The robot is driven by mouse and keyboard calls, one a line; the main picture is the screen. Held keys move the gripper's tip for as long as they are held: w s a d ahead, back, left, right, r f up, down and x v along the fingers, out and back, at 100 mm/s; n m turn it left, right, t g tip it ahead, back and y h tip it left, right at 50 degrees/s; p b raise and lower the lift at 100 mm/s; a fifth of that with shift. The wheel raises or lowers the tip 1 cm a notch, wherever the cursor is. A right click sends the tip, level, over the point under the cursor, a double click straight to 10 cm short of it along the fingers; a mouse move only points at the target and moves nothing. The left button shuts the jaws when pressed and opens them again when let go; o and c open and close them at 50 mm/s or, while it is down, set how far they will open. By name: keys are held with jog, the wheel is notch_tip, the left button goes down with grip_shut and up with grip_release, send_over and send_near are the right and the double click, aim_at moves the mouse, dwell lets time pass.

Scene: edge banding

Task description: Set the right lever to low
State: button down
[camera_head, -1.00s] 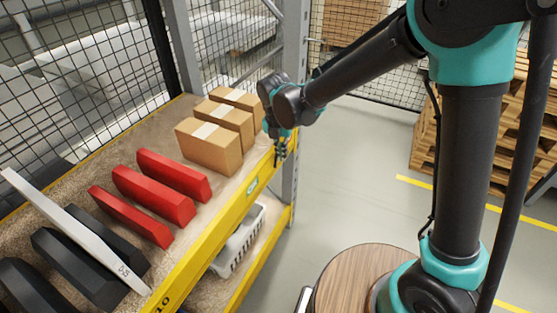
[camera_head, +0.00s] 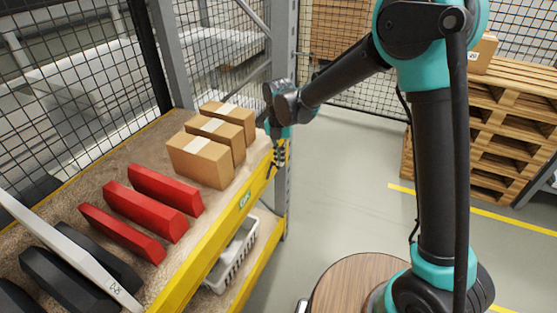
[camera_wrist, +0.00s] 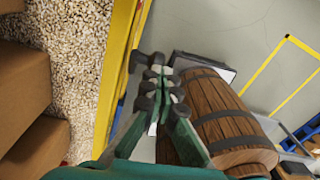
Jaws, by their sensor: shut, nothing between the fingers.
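No lever can be made out in either view. My gripper (camera_head: 279,158) hangs at the far end of the shelf's yellow front beam, pointing down, close to the grey upright. It also shows in the wrist view (camera_wrist: 157,75), with its fingers together and nothing held between them. In the wrist view the fingers lie just right of a yellow beam (camera_wrist: 118,75). Beyond the fingertips is a dark-edged grey panel or box (camera_wrist: 207,65), partly hidden, too unclear to name.
The shelf (camera_head: 85,190) carries cardboard boxes (camera_head: 200,160), red blocks (camera_head: 145,209) and dark pieces. A white basket (camera_head: 235,255) sits below. A wooden barrel (camera_wrist: 225,115) lies right of my fingers. Pallets (camera_head: 490,120) stand at right; the floor between is clear.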

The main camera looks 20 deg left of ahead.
jog(key=shift+w+d+f, duration=0.15)
jog(key=shift+w+f, duration=0.2)
jog(key=shift+w, duration=0.25)
jog(key=shift+r, duration=0.1)
notch_tip(320, 180, up, 12)
jog(key=shift+s+a+r, duration=0.2)
jog(key=shift+a, duration=0.2)
dwell(0.4)
jog(key=w+d+f+m+t+y, duration=0.1)
jog(key=d+f+m, duration=0.1)
jog(key=d+m, duration=0.9)
jog(key=d+f+m+t, duration=0.15)
jog(key=d+m, duration=0.55)
jog(key=d, duration=0.9)
jog(key=s+d+f+m+t, duration=0.1)
jog(key=s+d+f+m, duration=0.3)
jog(key=d+m, duration=0.4)
jog(key=s+d+f+m+t, duration=0.1)
jog(key=s+d+f+m, duration=0.3)
jog(key=s+d+m, duration=0.3)
jog(key=d+m, duration=0.2)
jog(key=m, duration=0.1)
jog(key=shift+s+d+m+h, duration=0.15)
jog(key=shift+d+m+h, duration=0.05)
jog(key=shift+m+h, duration=0.1)
